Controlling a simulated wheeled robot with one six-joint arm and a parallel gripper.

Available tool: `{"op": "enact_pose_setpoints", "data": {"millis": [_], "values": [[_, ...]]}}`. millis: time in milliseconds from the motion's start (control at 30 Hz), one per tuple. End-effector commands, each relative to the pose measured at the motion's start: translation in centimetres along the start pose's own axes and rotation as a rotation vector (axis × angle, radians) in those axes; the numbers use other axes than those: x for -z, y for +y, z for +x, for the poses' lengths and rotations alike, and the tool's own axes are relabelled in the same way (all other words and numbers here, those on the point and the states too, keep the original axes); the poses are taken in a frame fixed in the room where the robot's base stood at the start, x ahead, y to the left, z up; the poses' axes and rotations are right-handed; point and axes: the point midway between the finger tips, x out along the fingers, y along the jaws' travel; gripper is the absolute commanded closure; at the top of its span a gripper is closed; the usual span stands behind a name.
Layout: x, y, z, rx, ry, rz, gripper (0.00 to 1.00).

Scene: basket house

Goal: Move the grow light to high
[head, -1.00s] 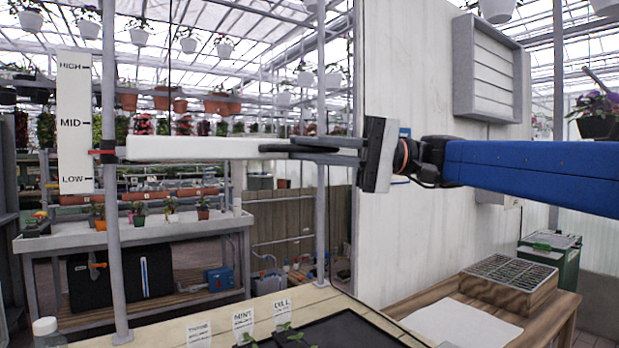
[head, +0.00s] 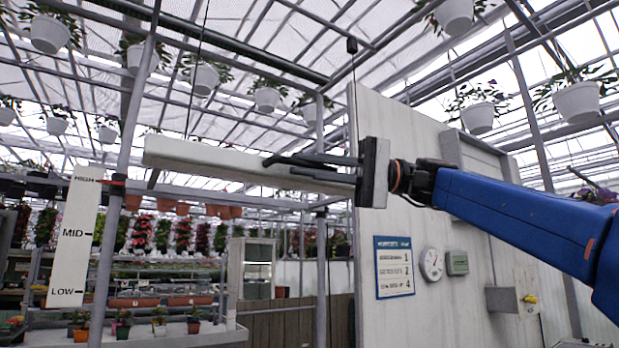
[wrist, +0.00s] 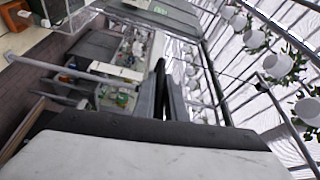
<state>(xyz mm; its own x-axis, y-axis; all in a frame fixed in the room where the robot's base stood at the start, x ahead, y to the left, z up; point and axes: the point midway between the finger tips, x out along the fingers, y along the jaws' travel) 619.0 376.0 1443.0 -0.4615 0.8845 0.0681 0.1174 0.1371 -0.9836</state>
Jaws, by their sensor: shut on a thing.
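The grow light is a long white bar (head: 200,160) in the head view, held level across the picture with its left end near a grey post. My gripper (head: 268,163) is shut on the bar's right part, its dark fingers along it. A white scale board (head: 76,245) reads HIGH, MID and LOW from top to bottom. In the wrist view my gripper's fingers (wrist: 165,80) show, but I cannot clearly make out the bar there.
A pale wall panel (head: 450,230) stands behind my arm, with a blue-edged notice (head: 394,267) and a round dial (head: 431,263). White hanging pots (head: 268,99) are overhead, one (head: 480,118) above my arm. Thin cords hang from the roof.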

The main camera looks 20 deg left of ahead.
Motion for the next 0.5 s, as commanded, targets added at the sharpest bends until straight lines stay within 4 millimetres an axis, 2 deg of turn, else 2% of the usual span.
{"op": "enact_pose_setpoints", "data": {"millis": [367, 400, 467, 500], "values": [[0.05, -0.74, -0.04, 0.01, 0.009, -0.008, 1.0], [0.02, -0.77, -0.04, 0.01, 0.009, -0.009, 0.82], [0.01, -0.73, -0.04, 0.009, 0.008, -0.009, 0.71], [0.02, -0.68, -0.03, 0.008, 0.008, -0.008, 0.71]]}}
